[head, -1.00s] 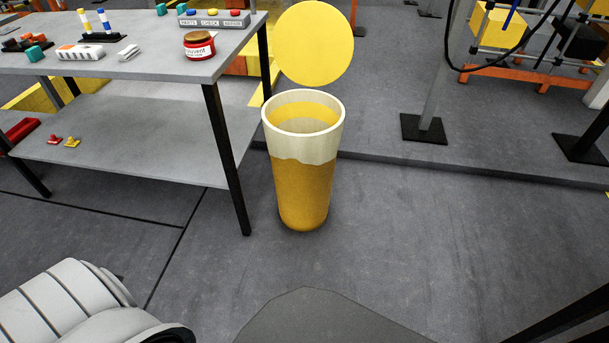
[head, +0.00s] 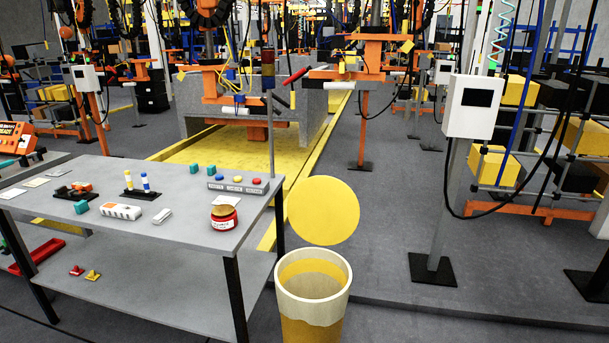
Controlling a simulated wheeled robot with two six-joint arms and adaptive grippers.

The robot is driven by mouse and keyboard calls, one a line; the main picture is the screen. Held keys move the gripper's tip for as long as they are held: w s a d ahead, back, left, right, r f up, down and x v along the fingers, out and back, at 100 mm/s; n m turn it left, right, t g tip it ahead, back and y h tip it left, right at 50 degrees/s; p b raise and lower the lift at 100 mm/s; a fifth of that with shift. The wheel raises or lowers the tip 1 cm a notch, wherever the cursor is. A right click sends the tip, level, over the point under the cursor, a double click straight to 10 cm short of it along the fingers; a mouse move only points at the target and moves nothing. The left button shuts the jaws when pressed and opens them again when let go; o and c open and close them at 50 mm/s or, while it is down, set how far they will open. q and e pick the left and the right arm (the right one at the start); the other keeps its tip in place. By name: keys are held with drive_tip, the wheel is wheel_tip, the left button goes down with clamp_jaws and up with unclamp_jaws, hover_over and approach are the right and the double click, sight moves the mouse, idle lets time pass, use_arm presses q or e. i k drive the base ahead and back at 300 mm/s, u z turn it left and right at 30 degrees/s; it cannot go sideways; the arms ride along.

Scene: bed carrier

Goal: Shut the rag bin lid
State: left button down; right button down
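The rag bin (head: 312,313) is a round yellow bin with a cream upper band, standing on the floor right of the grey table. Its bottom is cut off by the lower edge of the head view. Its round yellow lid (head: 323,210) stands raised and upright behind the rim, so the bin is open. The inside of the bin shows yellow and pale, with no rags that I can make out. Neither of my grippers is in view.
A grey two-level table (head: 150,240) stands close to the bin's left. A red solvent can (head: 224,217) sits near its right edge. A post with a white box (head: 473,106) stands to the right. Floor between bin and post is clear.

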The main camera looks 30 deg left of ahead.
sight(322, 209)
drive_tip(key=u, duration=0.45)
drive_tip(key=i, duration=1.5)
drive_tip(key=z, duration=0.65)
